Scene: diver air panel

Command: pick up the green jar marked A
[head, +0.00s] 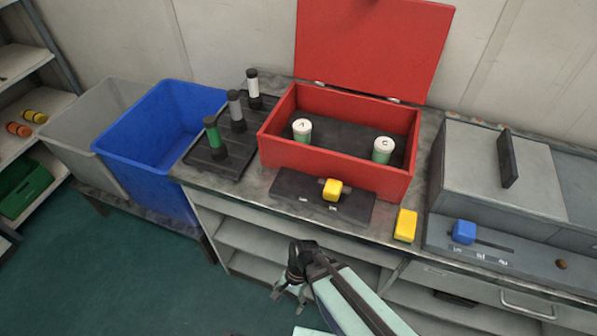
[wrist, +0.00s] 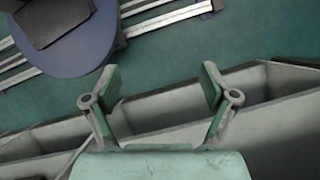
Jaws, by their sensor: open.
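The green jar marked A (head: 302,130) stands upright inside the open red box (head: 338,174), toward its left side. Its white lid with the letter A faces up, and only a little of its green body shows. A similar green jar marked C (head: 383,150) stands in the same box at the right. My gripper (head: 289,294) is in front of and below the counter edge, well apart from the box. In the wrist view my gripper (wrist: 160,86) is open with nothing between its fingers. The wrist view shows no jar.
The red lid (head: 372,50) stands raised behind the box. A black panel with a yellow knob (head: 332,189) lies in front, and a yellow block (head: 405,225) to its right. A black rack (head: 222,157) holding upright cylinders and a blue bin (head: 160,150) are left. A grey case (head: 490,170) is right.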

